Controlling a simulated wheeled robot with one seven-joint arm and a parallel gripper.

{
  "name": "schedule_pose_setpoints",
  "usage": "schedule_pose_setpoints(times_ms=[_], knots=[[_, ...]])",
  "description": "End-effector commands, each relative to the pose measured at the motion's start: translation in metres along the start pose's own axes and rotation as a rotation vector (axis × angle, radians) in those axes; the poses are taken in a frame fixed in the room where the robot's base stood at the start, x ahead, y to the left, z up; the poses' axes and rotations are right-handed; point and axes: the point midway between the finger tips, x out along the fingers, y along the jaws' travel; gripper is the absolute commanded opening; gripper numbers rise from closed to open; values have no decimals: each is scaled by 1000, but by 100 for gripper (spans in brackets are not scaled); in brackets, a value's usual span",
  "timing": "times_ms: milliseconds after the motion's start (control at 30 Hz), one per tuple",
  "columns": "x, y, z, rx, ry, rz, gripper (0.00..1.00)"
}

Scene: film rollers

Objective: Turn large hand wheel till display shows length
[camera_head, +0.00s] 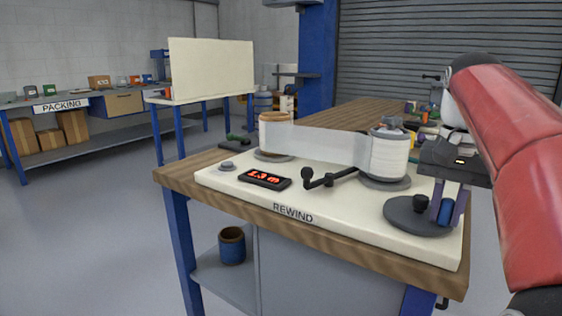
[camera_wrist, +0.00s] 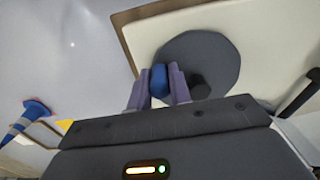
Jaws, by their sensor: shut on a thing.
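The large hand wheel (camera_head: 405,215) is a dark grey disc at the right front of the cream REWIND board. It also shows in the wrist view (camera_wrist: 212,50). A black knob (camera_head: 420,202) stands on it. My gripper (camera_head: 447,212) reaches down over the wheel's right side. Its purple fingers are shut on the blue upright handle (camera_wrist: 160,80), one finger on each side. The display (camera_head: 265,179) is a black box with red digits that seem to read 1.3 m. The handle's lower end is hidden in the wrist view.
A pale film web runs from the left roller (camera_head: 275,133) to the white right roll (camera_head: 389,155). A black crank (camera_head: 328,179) lies between display and wheel. A grey button (camera_head: 227,166) is at the board's left. The wooden bench edge (camera_head: 320,240) is in front.

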Motion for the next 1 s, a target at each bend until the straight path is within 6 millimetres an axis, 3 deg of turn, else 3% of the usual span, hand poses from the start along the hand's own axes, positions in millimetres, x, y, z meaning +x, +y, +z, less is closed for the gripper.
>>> schedule_pose_setpoints(times_ms=[300, 633, 1000], knots=[[0, 0, -1, 0, 0, 0, 9], [-2, 8, -20, 1, 1, 0, 9], [-1, 8, -23, 0, -1, 1, 9]])
